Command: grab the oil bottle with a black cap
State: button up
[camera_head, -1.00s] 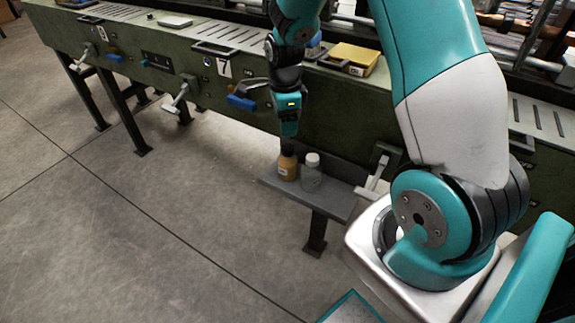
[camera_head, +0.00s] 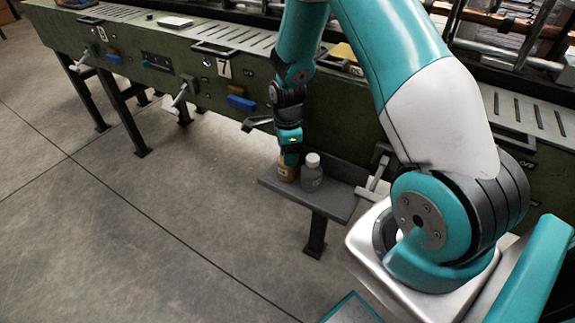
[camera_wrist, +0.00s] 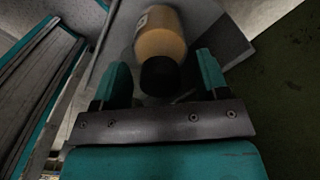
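The oil bottle (camera_head: 286,174), amber-brown, stands on the small grey shelf (camera_head: 334,203) in the head view, its top hidden by my gripper (camera_head: 290,158). In the wrist view the amber bottle (camera_wrist: 161,36) with its black cap (camera_wrist: 160,76) lies between the two teal fingers of my gripper (camera_wrist: 163,78). The fingers are apart, with gaps on both sides of the cap, so the gripper is open and not holding the bottle.
The long green machine (camera_head: 230,85) rises behind the shelf, with a metal lever (camera_head: 374,185) to the right. The floor (camera_head: 130,220) in front is open.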

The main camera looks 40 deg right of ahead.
grip_shut()
jog(key=shift+r, duration=0.1)
